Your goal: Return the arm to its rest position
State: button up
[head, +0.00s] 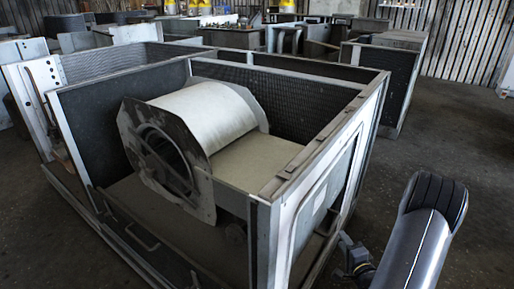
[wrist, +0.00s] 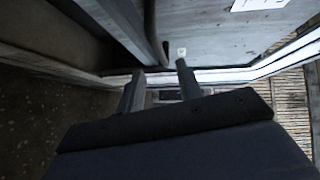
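The blower housing (head: 325,195) is an open-topped, grey metal box frame with dark mesh-like panels. Inside it sits a pale drum-shaped blower (head: 205,115) with a round side opening. My arm comes in at the lower right of the head view, outside the housing. My gripper (wrist: 160,68) shows two fingers standing apart in the wrist view, with nothing seen held between them. In the head view a small dark part by the housing's right side looks like my wrist; the fingers cannot be made out there.
A similar mesh-sided box (head: 385,80) stands behind at the right. More metal units (head: 130,33) crowd the back. The dark floor (head: 465,130) is clear to the right of the housing. The housing's side is close to my gripper.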

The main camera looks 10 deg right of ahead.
aim_at(333, 228)
jog(key=w, duration=0.2)
jog(key=w+f+b, duration=0.1)
jog(key=w, duration=0.2)
jog(key=w+f+b, duration=0.1)
jog(key=w, duration=0.2)
jog(key=shift+w+d, duration=0.25)
jog(key=shift+f, duration=0.15)
